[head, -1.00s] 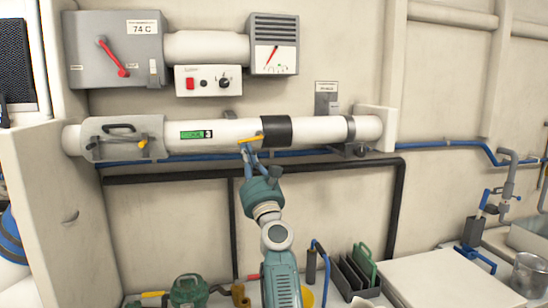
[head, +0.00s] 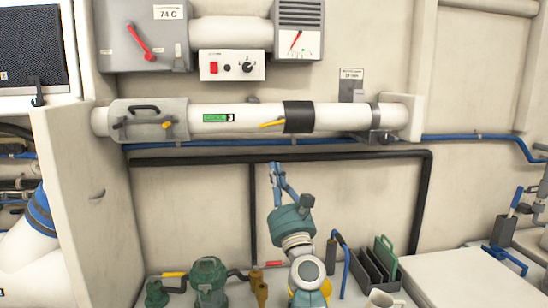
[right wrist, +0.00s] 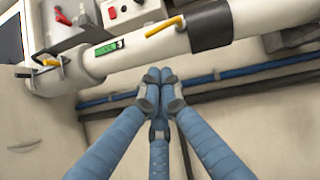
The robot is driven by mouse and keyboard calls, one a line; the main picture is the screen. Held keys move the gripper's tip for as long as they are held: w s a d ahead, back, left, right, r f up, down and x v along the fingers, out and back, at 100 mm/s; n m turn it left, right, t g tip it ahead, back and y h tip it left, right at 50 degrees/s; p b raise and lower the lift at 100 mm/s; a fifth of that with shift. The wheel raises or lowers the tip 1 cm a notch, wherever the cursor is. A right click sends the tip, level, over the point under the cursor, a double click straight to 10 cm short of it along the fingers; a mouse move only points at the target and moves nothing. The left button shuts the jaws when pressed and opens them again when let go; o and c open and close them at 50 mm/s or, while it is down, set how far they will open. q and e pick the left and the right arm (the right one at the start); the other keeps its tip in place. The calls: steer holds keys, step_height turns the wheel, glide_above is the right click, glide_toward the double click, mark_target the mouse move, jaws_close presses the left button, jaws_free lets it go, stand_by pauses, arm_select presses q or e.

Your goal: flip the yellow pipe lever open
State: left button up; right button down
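The yellow pipe lever (head: 272,124) is on the white pipe (head: 345,117), just left of its black band (head: 298,117). It lies nearly along the pipe, its free end pointing left and slightly down. It also shows in the right wrist view (right wrist: 165,27). My right gripper (head: 274,166) is below the pipe, apart from the lever. In the right wrist view its blue-grey fingers (right wrist: 159,76) meet at the tips, with nothing visible between them. My left gripper is not in view.
A grey clamp (head: 149,112) with a smaller yellow handle sits on the pipe's left part. A blue line (head: 215,143) and a black pipe (head: 215,158) run under the white pipe. A control box (head: 232,66) hangs above. A green pump (head: 208,279) stands below.

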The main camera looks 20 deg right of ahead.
steer(key=shift+v, duration=1.15)
steer(key=shift+d, duration=0.15)
